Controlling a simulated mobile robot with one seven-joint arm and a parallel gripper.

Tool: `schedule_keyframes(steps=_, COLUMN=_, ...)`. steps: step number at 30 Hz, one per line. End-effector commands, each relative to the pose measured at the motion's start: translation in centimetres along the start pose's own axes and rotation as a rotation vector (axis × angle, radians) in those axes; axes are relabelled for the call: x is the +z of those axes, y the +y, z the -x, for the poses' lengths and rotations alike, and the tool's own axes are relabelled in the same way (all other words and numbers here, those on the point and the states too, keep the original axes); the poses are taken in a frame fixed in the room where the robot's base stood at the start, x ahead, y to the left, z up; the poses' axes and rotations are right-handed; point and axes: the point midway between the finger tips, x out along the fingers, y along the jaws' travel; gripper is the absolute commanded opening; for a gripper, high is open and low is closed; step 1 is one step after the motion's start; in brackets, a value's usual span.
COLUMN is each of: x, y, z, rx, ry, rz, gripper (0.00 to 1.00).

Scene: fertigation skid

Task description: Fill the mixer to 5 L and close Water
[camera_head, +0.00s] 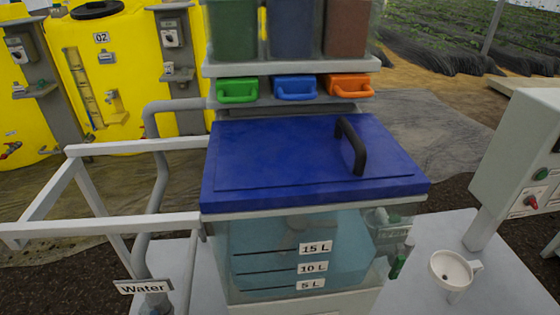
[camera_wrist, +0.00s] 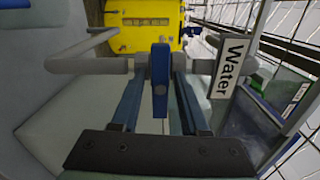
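The mixer (camera_head: 290,260) is a clear tank with a blue lid (camera_head: 300,150) and a black lid handle. Its front has marks for 15 L, 10 L and 5 L. The tank looks bluish, but I cannot tell the liquid level. The Water sign (camera_head: 142,287) hangs by a grey pipe at lower left; it also shows in the wrist view (camera_wrist: 229,68). In the wrist view a blue valve lever (camera_wrist: 160,80) points toward me, between the fingers of my gripper (camera_wrist: 160,92). The fingers are open, with a gap on each side of the lever. My gripper is not in the head view.
A white frame (camera_head: 130,146) stands left of the mixer. Green, blue and orange drawer handles (camera_head: 295,88) sit above the lid. A white funnel (camera_head: 452,268) and a control box (camera_head: 520,165) stand at right. Yellow tanks (camera_head: 110,65) stand behind; a grey pipe (camera_wrist: 90,62) crosses near my fingers.

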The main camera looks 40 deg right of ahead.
Motion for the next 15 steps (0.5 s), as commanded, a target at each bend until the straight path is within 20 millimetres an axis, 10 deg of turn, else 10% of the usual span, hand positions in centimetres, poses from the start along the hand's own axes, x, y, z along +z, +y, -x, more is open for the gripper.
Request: schedule_keyframes(steps=15, x=0.1, y=-0.1, z=1.2, rx=0.0, ry=-0.003, rz=0.005, gripper=0.6)
